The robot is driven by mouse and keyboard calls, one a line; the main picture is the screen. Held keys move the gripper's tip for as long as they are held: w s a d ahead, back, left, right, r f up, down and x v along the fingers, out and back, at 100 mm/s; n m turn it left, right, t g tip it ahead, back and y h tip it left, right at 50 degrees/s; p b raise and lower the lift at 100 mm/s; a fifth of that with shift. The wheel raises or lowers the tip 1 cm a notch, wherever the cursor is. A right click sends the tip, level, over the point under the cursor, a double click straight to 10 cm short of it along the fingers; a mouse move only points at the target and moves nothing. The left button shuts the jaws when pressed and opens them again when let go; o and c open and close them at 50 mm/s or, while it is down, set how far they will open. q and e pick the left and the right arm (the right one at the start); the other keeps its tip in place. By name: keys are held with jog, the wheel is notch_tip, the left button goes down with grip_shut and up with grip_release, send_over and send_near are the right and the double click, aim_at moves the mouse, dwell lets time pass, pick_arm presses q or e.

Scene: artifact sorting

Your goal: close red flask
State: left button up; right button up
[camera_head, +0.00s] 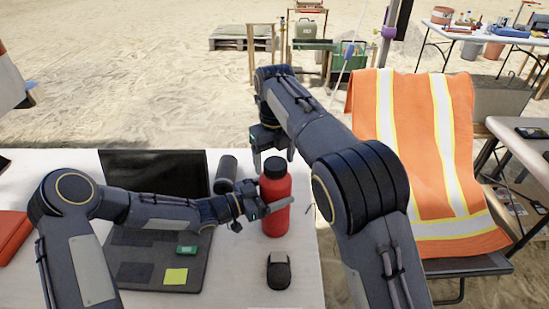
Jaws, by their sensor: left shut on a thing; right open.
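The red flask (275,190) stands upright near the right edge of the white table, with its black cap (275,165) on top. My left gripper (265,207) is shut around the flask's body at mid-height. My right gripper (272,158) is open, with its fingers pointing down just behind and around the level of the cap. I cannot tell whether its fingers touch the cap.
An open laptop (150,262) with a yellow sticky note (176,276) lies left of the flask. A dark cylinder (227,170) stands behind, and a black mouse (279,270) lies in front. An orange vest (420,150) hangs over a chair at right.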

jog(key=shift+r, duration=2.25)
jog(key=shift+c, duration=0.3)
